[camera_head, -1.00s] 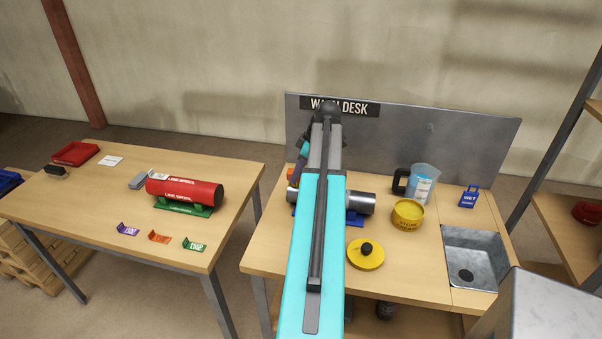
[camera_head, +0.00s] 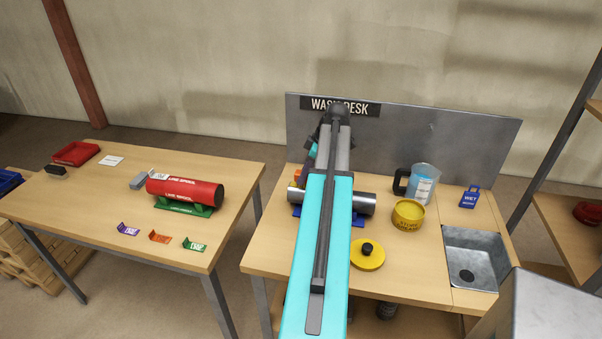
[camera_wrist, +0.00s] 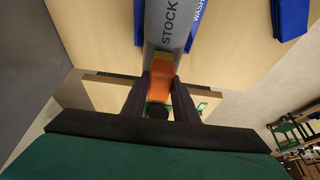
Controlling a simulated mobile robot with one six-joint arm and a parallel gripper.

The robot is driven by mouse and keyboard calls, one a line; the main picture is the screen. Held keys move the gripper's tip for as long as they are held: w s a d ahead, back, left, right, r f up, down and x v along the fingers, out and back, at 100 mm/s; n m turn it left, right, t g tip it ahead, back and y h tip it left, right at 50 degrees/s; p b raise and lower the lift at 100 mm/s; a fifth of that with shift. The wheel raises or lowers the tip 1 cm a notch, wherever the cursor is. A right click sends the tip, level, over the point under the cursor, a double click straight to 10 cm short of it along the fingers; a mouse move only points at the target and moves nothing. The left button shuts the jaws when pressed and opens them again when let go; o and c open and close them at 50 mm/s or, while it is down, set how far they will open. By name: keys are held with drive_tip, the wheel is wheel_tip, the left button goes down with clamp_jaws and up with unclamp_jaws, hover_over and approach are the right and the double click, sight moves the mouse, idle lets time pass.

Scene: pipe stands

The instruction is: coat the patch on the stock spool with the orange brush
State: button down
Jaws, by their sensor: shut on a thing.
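The stock spool (camera_head: 359,203) is a grey metal cylinder lying on a blue stand (camera_head: 357,221) on the wash desk. My arm covers its middle in the head view. In the wrist view the spool (camera_wrist: 172,22) shows the word STOCK. My gripper (camera_wrist: 160,88) is shut on the orange brush (camera_wrist: 160,80). The brush's yellowish tip (camera_wrist: 163,60) is at the spool's near end in that view; whether it touches cannot be told. The patch is not clearly visible.
A yellow tub (camera_head: 407,215), its round yellow lid (camera_head: 367,254), a jug of blue liquid (camera_head: 423,184) and a sink (camera_head: 472,272) lie to the right. A grey panel (camera_head: 440,140) stands behind. A red line spool (camera_head: 185,189) rests on the left table.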

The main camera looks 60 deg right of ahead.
drive_tip(key=shift+s+r, duration=0.1)
drive_tip(key=shift+r, duration=0.05)
idle(0.3)
drive_tip(key=shift+r+p, duration=0.5)
drive_tip(key=shift+r, duration=0.4)
drive_tip(key=w+a+m+b, duration=0.2)
drive_tip(key=w+a+b, duration=0.2)
drive_tip(key=w+a, duration=2.1)
drive_tip(key=w+a+b, duration=0.2)
drive_tip(key=w+a, duration=0.1)
drive_tip(key=a, duration=1.4)
drive_tip(key=w+a+r+m+h+b, duration=0.1)
drive_tip(key=w+a+b, duration=0.1)
drive_tip(key=a, duration=1.5)
drive_tip(key=shift+w+r+m, duration=0.3)
drive_tip(key=shift+w, duration=0.35)
